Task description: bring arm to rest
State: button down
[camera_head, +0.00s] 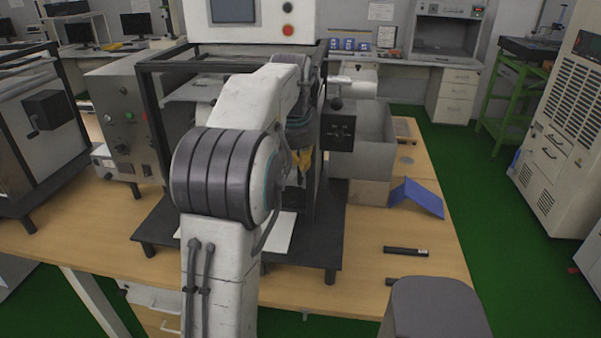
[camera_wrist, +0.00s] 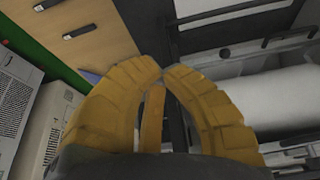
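My arm, white with grey ribbed joints, rises in the middle of the head view and bends toward the test machine (camera_head: 330,210) on the wooden table (camera_head: 400,235). My gripper (camera_head: 303,163) has yellow fingers and is mostly hidden behind the arm, by the machine's dark frame. In the wrist view, my gripper (camera_wrist: 164,72) shows its curved yellow fingers with their tips drawn together, and nothing is seen held between them. Dark frame bars and a white cylinder (camera_wrist: 275,95) lie beyond the fingers.
Black bars (camera_head: 406,251) and a blue angled piece (camera_head: 416,197) lie on the table's right part. A grey box (camera_head: 362,145) stands behind. A control box (camera_head: 125,125) stands left of the machine. A grey rounded object (camera_head: 433,308) is at the front. Green floor (camera_head: 475,205) is open at right.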

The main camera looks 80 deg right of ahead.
jog(key=shift+v, duration=1.45)
jog(key=a+f+y, duration=0.1)
jog(key=a+f, duration=0.2)
jog(key=f, duration=0.6)
jog(key=w+a+f+n+y, duration=0.2)
jog(key=w+a+f, duration=0.3)
jog(key=w+a, duration=0.6)
jog(key=w+a+n+t, duration=0.1)
jog(key=w+a+n, duration=0.2)
jog(key=a, duration=0.8)
jog(key=w+a+r+n+t+y, duration=0.1)
jog(key=w+a+n, duration=0.2)
jog(key=a+n, duration=0.5)
jog(key=w+a+n+t, duration=0.2)
jog(key=w+a+n, duration=0.2)
jog(key=a, duration=1.1)
jog(key=shift+r+n, duration=0.35)
jog(key=shift+n, duration=0.35)
jog(key=shift+w, duration=0.1)
